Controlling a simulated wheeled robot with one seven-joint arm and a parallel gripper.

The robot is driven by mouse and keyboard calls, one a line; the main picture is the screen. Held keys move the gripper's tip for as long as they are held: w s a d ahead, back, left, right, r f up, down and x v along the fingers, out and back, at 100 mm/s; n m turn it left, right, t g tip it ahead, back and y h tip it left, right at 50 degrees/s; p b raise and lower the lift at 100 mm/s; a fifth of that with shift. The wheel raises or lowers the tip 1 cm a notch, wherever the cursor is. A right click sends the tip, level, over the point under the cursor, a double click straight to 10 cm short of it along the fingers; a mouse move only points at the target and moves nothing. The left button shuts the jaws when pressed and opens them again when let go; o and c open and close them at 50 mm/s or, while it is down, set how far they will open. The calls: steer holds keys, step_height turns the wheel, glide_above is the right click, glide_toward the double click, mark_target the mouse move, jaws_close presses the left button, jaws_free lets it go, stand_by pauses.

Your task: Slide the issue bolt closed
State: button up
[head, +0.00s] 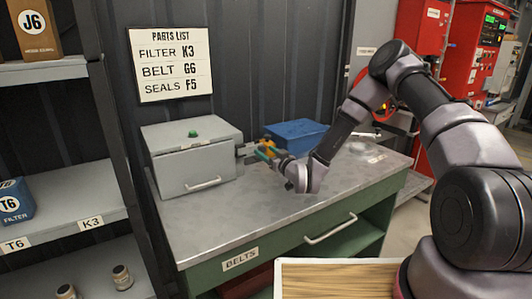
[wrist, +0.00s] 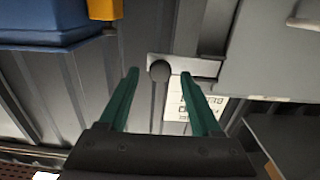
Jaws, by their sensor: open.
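The issue bolt (wrist: 190,66) shows in the wrist view as a pale metal plate with a dark round knob (wrist: 160,70) at its left end. It sits beside the grey metal box (head: 195,165), which stands on the workbench with its lid down. In the wrist view the box (wrist: 270,50) fills the upper right. My gripper (wrist: 160,75) is open, its two green fingers either side of the knob in the picture; I cannot tell whether they touch it. In the head view my gripper (head: 260,154) is at the box's right side, where the bolt is mostly hidden.
A blue bin (head: 297,133) stands behind my gripper and shows at the wrist view's upper left (wrist: 45,20). Yellow parts lie near the fingers. The workbench top (head: 250,215) is clear in front. A parts list sign (head: 170,64) hangs on the wall. Shelves stand left.

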steer(key=shift+w+a, duration=0.15)
steer(key=shift+w, duration=0.1)
jaws_close()
stand_by(1.4)
